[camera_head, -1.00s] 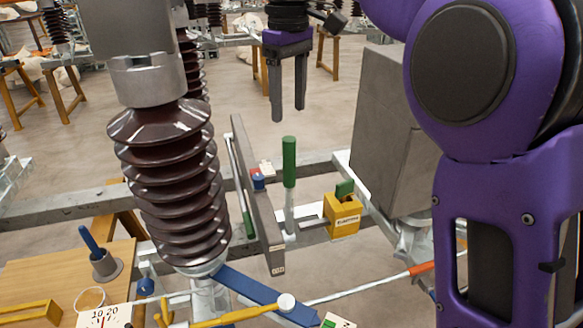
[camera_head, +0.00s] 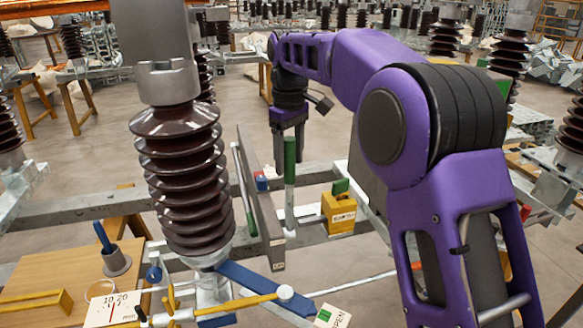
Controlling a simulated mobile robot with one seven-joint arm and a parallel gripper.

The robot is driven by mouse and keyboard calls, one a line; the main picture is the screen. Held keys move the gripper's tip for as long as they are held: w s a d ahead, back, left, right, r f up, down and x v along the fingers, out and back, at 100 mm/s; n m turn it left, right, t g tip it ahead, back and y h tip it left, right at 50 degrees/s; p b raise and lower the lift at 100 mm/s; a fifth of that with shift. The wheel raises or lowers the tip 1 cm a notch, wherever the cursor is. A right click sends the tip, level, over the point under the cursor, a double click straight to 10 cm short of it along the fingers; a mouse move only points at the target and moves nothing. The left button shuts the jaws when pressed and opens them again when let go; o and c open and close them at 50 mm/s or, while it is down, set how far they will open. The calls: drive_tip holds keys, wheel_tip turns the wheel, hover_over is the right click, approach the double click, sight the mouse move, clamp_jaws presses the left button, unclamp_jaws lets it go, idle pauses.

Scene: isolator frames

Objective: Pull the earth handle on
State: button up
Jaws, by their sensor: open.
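The green earth handle (camera_head: 289,160) stands upright on a grey shaft near the middle of the head view. My gripper (camera_head: 288,158) points down at the handle's top, with its jaws open. One dark finger shows just left of the green grip and the other just right of it. The grip overlaps the space between the fingers; contact or exact depth cannot be told. The lower shaft meets the grey steel beam.
A grey upright plate (camera_head: 261,205) is just left of the handle. A yellow box (camera_head: 339,212) stands right of it. A brown ribbed insulator (camera_head: 184,180) rises at left. A blue bar (camera_head: 262,283) and a wooden table (camera_head: 60,268) are in front.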

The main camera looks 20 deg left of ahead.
drive_tip(key=shift+f, duration=0.55)
clamp_jaws()
idle(1.1)
